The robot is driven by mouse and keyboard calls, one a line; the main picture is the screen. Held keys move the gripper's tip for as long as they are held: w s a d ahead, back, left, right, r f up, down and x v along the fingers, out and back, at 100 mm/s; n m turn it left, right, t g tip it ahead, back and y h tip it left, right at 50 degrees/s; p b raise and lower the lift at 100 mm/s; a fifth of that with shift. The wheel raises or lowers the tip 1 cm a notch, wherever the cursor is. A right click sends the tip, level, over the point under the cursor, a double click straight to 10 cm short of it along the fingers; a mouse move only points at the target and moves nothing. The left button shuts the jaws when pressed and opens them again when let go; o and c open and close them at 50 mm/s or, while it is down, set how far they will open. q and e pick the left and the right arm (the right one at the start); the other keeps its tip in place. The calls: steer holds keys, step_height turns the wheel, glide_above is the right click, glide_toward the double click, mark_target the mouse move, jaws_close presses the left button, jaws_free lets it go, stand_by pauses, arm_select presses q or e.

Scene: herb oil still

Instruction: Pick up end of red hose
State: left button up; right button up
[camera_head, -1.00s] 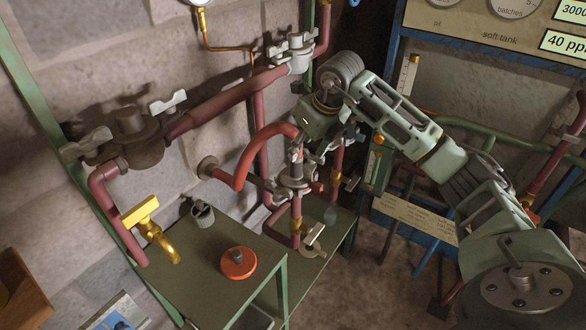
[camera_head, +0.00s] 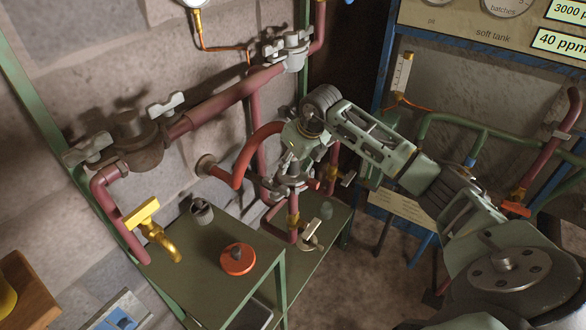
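The red hose (camera_head: 243,160) comes out of a round fitting (camera_head: 206,167) in the stone wall, dips and arches up to the right. My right gripper (camera_head: 290,163) points down over the far end of the hose, close to the valve cluster (camera_head: 294,187). The hose end is hidden behind or beside the gripper. I cannot tell whether the fingers touch the hose or are closed on it. My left gripper is not in view.
A green table (camera_head: 190,262) stands below with a brass tap (camera_head: 152,230) at its side, a grey cup (camera_head: 202,212) and an orange-red disc (camera_head: 238,259). Dark red pipes (camera_head: 225,101) run along the wall. A blue-framed gauge panel (camera_head: 480,35) stands at the right.

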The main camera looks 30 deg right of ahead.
jaws_close()
stand_by(0.3)
steer(key=shift+w+r, duration=0.1)
steer(key=shift+r, duration=0.1)
steer(key=shift+w+r+b, duration=0.1)
steer(key=shift+r+b, duration=0.2)
steer(key=shift+r, duration=0.3)
steer(key=r, duration=0.1)
steer(key=r+b, duration=0.1)
steer(key=shift+d+r, duration=0.2)
steer(key=shift+r, duration=0.2)
steer(key=s+d+r+p, duration=0.1)
steer(key=s+d+r, duration=0.3)
steer(key=d+r, duration=0.6)
steer(key=shift+d+r, duration=0.35)
steer(key=shift+r, duration=0.3)
